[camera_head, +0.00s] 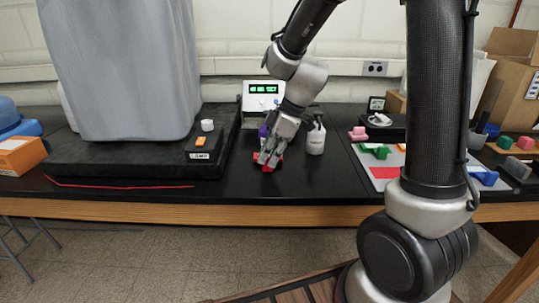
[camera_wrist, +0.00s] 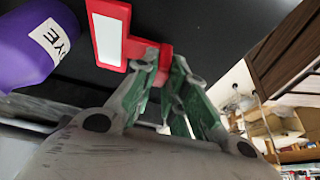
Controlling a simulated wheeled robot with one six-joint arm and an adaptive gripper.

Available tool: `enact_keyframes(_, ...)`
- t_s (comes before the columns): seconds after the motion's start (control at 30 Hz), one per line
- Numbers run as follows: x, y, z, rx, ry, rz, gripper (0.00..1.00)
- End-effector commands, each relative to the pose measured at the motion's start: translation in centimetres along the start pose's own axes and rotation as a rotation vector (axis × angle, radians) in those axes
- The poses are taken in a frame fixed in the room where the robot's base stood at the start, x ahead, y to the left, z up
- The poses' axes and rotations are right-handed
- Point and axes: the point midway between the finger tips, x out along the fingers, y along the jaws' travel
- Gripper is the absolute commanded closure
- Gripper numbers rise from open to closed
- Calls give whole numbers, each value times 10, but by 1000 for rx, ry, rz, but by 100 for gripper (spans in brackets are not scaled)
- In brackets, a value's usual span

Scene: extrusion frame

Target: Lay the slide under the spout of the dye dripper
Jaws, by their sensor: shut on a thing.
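The slide is a red piece with a white rectangular face (camera_wrist: 107,35) and a red tab. In the wrist view my gripper (camera_wrist: 164,58) is shut on the tab. The purple dye dripper (camera_wrist: 25,40), labelled DYE, is beside the slide at the left of that view; its spout cannot be made out. In the head view my gripper (camera_head: 268,159) is low over the black bench, with red of the slide (camera_head: 267,168) at its fingertips. The dripper (camera_head: 263,131) is mostly hidden behind my gripper. Whether the slide touches the bench is unclear.
A white spray bottle (camera_head: 316,138) stands just right of my gripper. A white device with a green display (camera_head: 263,94) is behind. A black slab (camera_head: 120,160) with a large grey block (camera_head: 125,70) fills the left. Coloured pieces lie on a mat (camera_head: 362,163) at right.

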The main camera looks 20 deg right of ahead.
Motion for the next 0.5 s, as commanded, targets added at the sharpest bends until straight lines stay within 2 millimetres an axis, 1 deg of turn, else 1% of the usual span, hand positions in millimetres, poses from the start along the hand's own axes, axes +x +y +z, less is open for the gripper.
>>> enact_keyframes(0.5, 10, 0, 4, 1, 0, 0, 100)
